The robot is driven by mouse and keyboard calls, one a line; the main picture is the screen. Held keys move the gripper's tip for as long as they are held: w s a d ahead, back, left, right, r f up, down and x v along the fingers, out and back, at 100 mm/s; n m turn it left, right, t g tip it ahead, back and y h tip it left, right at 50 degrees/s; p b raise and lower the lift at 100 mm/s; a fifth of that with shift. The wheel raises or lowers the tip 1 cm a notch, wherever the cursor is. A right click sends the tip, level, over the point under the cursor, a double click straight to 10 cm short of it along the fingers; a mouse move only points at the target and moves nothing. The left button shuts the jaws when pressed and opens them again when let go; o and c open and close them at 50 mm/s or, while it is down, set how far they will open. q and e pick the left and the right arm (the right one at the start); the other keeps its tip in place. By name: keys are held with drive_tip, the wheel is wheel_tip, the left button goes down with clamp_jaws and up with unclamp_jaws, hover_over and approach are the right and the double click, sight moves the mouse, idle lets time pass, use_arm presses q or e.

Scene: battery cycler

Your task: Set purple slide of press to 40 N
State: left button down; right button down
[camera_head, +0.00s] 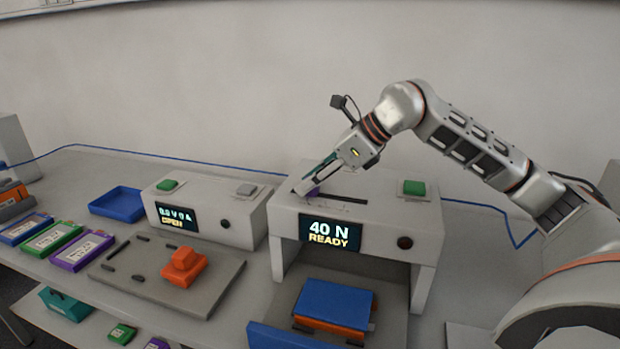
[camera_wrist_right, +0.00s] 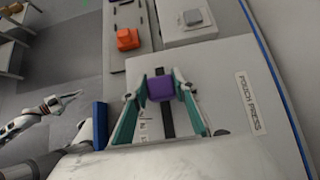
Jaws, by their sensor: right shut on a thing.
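The press (camera_head: 285,213) is a white box-shaped frame with a dark slot in its top. Its display (camera_head: 331,233) reads "40 N READY". The purple slide (camera_wrist_right: 160,88) sits in the slot (camera_wrist_right: 166,120) between the teal fingers of my right gripper. In the head view my right gripper (camera_head: 308,188) is down on the press top near the left end of the slot, and its fingers mostly hide the slide. It is shut on the slide. In the head view my left gripper is not seen.
A green button (camera_head: 413,187) is on the press top at right. A blue plate (camera_head: 333,304) lies under the press. A white cycler box (camera_head: 204,214) stands to the left, with a grey fixture board (camera_head: 223,283) holding an orange clamp (camera_head: 184,267) before it. A blue tray (camera_head: 118,204) is further left.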

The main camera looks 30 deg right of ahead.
drive_tip(key=c, duration=1.7)
unclamp_jaws()
drive_tip(key=shift+w+a+r, duration=0.1)
drive_tip(key=shift+r, duration=0.05)
drive_tip(key=shift+o, duration=0.4)
drive_tip(key=shift+w+a, duration=0.1)
drive_tip(key=shift+a, duration=0.05)
drive_tip(key=shift+d, duration=0.2)
drive_tip(key=v, duration=1.2)
drive_tip(key=shift+a, duration=0.15)
